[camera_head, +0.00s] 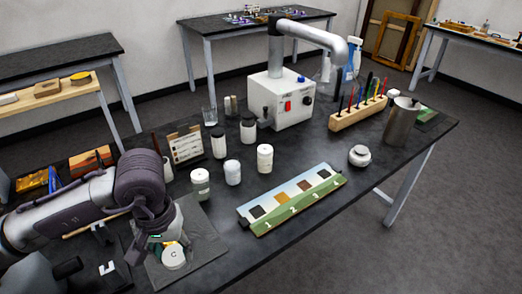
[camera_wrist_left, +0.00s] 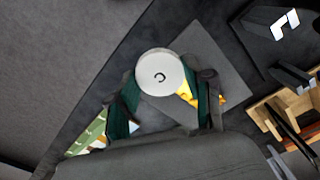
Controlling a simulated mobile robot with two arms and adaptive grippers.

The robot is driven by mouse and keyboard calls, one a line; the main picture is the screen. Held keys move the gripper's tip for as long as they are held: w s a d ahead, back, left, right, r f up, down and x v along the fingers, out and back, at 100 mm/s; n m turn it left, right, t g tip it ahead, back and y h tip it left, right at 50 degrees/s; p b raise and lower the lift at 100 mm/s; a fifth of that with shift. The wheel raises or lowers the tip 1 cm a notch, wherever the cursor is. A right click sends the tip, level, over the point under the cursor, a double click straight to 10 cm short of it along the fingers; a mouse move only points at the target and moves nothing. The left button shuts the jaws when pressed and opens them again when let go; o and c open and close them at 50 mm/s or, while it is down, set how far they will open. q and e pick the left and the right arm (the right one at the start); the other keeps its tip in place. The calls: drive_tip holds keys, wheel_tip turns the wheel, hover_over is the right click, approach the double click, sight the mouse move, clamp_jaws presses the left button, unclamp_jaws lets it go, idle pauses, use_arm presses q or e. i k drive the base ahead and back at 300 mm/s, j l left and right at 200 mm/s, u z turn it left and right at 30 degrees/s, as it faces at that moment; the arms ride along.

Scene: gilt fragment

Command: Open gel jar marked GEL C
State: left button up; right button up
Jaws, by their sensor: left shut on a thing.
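The gel jar, with a round white lid marked C (camera_head: 174,257), is on the dark grey mat (camera_head: 207,250) at the front left of the table. The lid also faces the camera in the left wrist view (camera_wrist_left: 160,73). My left gripper (camera_head: 163,244) comes from the left over the jar. The lid looks seated; whether the fingers grip the lid or the body is hidden. My right gripper is not in view.
A numbered swatch board (camera_head: 292,200) lies to the right. A small white pot (camera_head: 360,155) stands farther right. Black brackets (camera_wrist_left: 272,22) are beside the mat. Something yellow (camera_wrist_left: 186,93) is close to the jar.

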sight(232, 165)
drive_tip(key=i+l+z, duration=0.2)
drive_tip(key=i, duration=0.3)
drive_tip(key=i+l+z, duration=0.2)
drive_tip(key=i, duration=0.35)
